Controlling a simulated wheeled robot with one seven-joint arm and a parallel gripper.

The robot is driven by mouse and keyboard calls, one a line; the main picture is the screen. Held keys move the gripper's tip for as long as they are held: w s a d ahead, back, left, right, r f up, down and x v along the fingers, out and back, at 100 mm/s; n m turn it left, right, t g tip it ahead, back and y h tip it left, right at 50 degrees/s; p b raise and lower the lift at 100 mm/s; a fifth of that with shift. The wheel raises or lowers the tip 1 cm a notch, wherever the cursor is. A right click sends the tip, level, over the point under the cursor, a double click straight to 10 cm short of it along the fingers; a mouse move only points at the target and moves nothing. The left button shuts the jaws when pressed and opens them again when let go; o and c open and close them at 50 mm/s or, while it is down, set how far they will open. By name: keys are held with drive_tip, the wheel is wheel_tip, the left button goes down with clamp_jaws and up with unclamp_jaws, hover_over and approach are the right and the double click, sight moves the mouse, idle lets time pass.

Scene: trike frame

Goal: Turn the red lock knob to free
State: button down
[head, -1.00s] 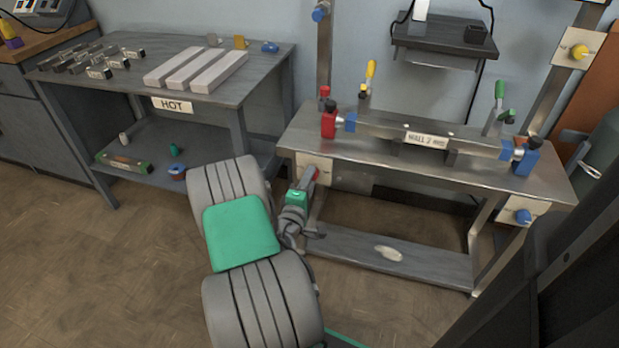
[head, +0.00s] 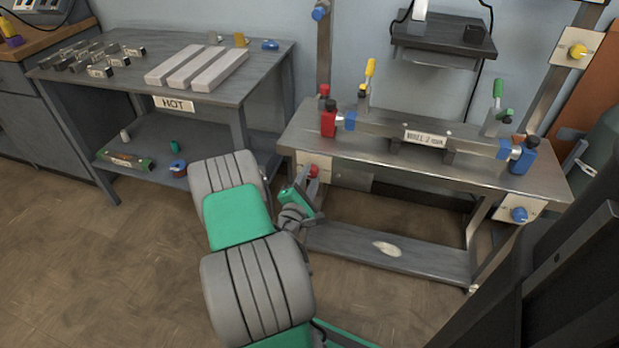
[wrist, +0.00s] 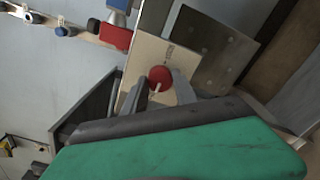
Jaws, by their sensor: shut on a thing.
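The red lock knob (head: 313,171) sits on a cream plate (head: 325,160) at the front left of the steel bench. In the wrist view the red knob (wrist: 160,76) is round, with a pale pointer line slanting to the lower left. My gripper (wrist: 160,90) is shut on the knob, one finger on each side of it. In the head view my gripper (head: 307,183) is partly hidden by my wrist.
A red clamp block (head: 328,122) and a clamped bar (head: 380,129) are on the bench top (head: 300,140) above the knob. Blue (head: 519,214) and yellow (head: 579,51) knobs sit on other plates. The HOT table (head: 120,85) stands left. Floor in front is clear.

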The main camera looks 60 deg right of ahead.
idle(0.3)
drive_tip(key=c, duration=1)
unclamp_jaws()
drive_tip(key=shift+o, duration=0.2)
drive_tip(key=s+a+b, duration=0.1)
drive_tip(key=a+b, duration=0.1)
drive_tip(key=a, duration=0.5)
drive_tip(key=shift+a, duration=0.4)
drive_tip(key=shift+s, duration=0.1)
